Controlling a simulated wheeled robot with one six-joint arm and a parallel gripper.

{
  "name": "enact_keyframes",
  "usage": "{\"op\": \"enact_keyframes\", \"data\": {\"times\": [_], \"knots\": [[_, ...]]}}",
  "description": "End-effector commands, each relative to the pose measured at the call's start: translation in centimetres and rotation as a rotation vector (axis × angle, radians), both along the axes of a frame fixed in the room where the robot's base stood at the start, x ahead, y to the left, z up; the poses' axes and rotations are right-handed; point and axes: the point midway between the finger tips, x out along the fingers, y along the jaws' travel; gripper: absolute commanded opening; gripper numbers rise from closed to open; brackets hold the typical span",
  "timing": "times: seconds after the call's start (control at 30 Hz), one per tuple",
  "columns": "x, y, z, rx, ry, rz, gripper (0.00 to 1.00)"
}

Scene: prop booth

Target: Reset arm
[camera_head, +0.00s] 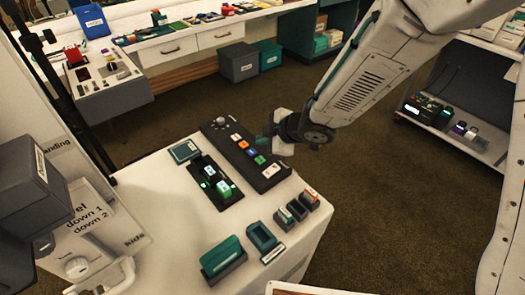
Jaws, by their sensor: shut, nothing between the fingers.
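My arm (365,75) reaches in from the upper right. My gripper (270,140) is at its end, just beyond the far right side of the white table (180,210). In the picture it lies right beside the dark button panel (236,143); I cannot tell whether it touches it. The gripper looks shut and holds nothing that I can see. The panel has a row of coloured buttons and a round knob at its far end.
A black tray (203,173) with green-lit blocks is left of the panel. A teal holder (262,237), small card boxes (309,200) and a green block in a dark stand (223,258) are nearer. Dark boxes (30,190) stand at left. Carpet (390,200) is clear at right.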

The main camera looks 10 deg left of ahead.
Motion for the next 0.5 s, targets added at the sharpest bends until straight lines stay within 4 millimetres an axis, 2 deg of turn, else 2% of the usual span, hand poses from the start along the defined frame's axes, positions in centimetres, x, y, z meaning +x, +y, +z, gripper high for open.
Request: {"op": "enact_keyframes", "data": {"times": [0.27,0.37,0.43,0.5], "knots": [[0.1,-0.6,-0.4,-0.027,0.012,-0.025,0.0],[0.3,-2.6,-1.8,-0.106,0.054,-0.116,0.0],[0.1,-5.1,-2.8,-0.19,0.101,-0.223,0.0],[-0.1,-8.3,-2.3,-0.265,0.146,-0.364,0.0]]}}
